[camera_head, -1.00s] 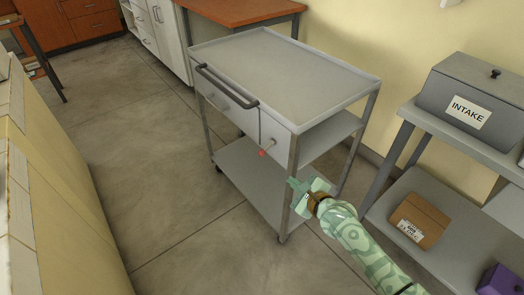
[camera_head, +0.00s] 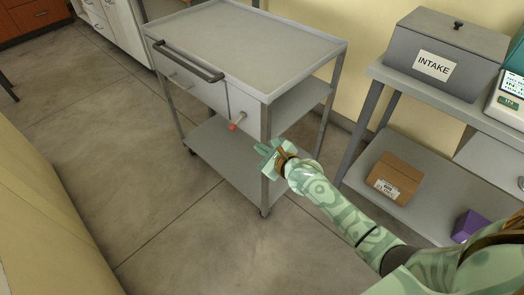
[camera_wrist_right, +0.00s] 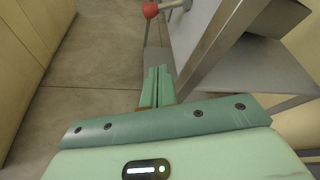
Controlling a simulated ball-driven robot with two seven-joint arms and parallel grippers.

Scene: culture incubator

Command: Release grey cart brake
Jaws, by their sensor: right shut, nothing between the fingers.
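The grey cart (camera_head: 250,42) stands in the middle of the head view with a dark push handle (camera_head: 188,60) on its front. Its brake lever (camera_head: 238,122) is a short rod with a red knob, on the front panel below the top. In the right wrist view the red knob (camera_wrist_right: 151,10) shows at the top, beyond the fingertips. My right gripper (camera_head: 262,150) is shut and empty, just below and right of the knob and apart from it, near the cart's front corner leg. It also shows in the wrist view (camera_wrist_right: 158,72). My left gripper is not in view.
At right stands a grey shelf table (camera_head: 415,90) with a grey INTAKE box (camera_head: 440,65) on top. A cardboard box (camera_head: 394,180) and a purple box (camera_head: 468,226) sit on its lower shelf. A beige wall-like block (camera_head: 45,225) is at left. Floor between is clear.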

